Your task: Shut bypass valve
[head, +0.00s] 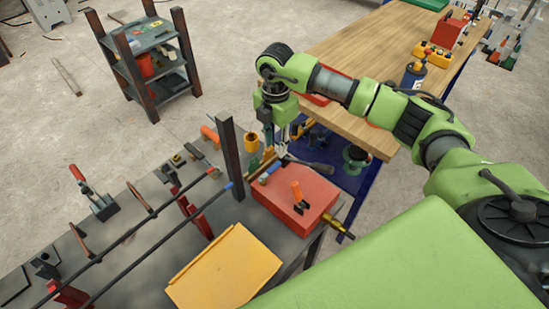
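A red box (293,198) sits at the right end of the dark workbench. An orange lever-like handle (299,193) stands up from its top, and a brass fitting (340,229) sticks out of its right side. I cannot tell for certain which part is the bypass valve. My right gripper (280,147) points down just behind the red box, above the bench's far edge, apart from the orange handle. Its fingers are small and partly merge with the clutter behind, so whether they are open is unclear. My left gripper is out of view.
The dark bench (150,262) carries two long bars (140,225), clamps and a yellow folder-like panel (226,268). A dark upright post (231,158) stands left of my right gripper. A wooden table (362,42) is behind my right arm. A shelf cart (150,62) stands back left.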

